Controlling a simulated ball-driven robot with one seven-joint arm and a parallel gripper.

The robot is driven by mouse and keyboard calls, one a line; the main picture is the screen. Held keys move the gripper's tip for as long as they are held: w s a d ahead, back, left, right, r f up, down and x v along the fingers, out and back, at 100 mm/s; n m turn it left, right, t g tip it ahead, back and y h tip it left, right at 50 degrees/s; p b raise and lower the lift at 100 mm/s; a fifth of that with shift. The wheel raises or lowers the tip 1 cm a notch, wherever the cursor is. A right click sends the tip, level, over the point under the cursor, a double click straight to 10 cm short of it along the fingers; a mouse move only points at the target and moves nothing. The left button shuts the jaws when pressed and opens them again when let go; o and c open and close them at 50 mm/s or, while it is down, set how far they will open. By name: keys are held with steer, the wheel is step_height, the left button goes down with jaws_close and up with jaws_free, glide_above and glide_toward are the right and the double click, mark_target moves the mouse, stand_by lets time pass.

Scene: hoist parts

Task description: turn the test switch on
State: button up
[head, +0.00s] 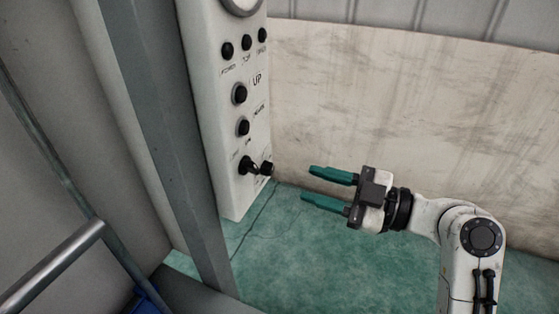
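A pale control box (221,150) stands upright left of centre in the head view. Near its bottom is a black switch (258,167) with a knob that sticks out to the right; its label is too small to read, so I cannot tell whether it is the test switch or how it is set. My gripper (308,183) is to the right of this switch, apart from it. Its two green fingers are spread and point left, with nothing between them.
Above the switch are two black buttons, the upper (239,94) marked UP. Several dark round fittings (246,43) sit in a row higher up. A grey post (180,130) and a metal rail (55,265) are at left. A stained wall (400,110) stands behind the green floor (330,265).

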mark_target(256, 169)
steer(key=p+x, duration=0.2)
steer(key=x, duration=0.8)
steer(key=shift+w+a, duration=0.1)
steer(key=shift+a, duration=0.2)
steer(key=shift+f, duration=0.1)
jaws_close()
